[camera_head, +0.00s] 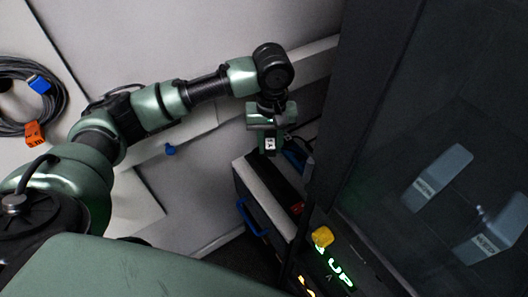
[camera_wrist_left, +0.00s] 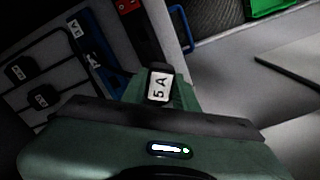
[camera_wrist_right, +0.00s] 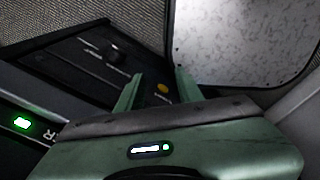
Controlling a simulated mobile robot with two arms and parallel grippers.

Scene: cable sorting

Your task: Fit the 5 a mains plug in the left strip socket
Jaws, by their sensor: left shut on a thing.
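The 5 A mains plug (camera_wrist_left: 158,85), dark with a white "5 A" label, is held between the fingertips of my left gripper (camera_wrist_left: 160,95). In the head view the labelled plug (camera_head: 270,144) shows at the tips of my left gripper (camera_head: 268,150), above the top of a dark box-like unit. A black strip with a red switch (camera_wrist_left: 127,5) lies beyond the plug in the left wrist view; its red switch (camera_head: 297,208) also shows in the head view. The socket openings cannot be made out. My right gripper (camera_wrist_right: 158,88) is open and empty in its wrist view.
Blue parts (camera_wrist_left: 95,50) and several black labelled pieces (camera_wrist_left: 22,68) lie left of the strip. A cable coil (camera_head: 60,95) hangs at the far left. A tall dark cabinet (camera_head: 400,110) stands close at right, with a yellow button (camera_head: 322,237) by a lit "UP" sign.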

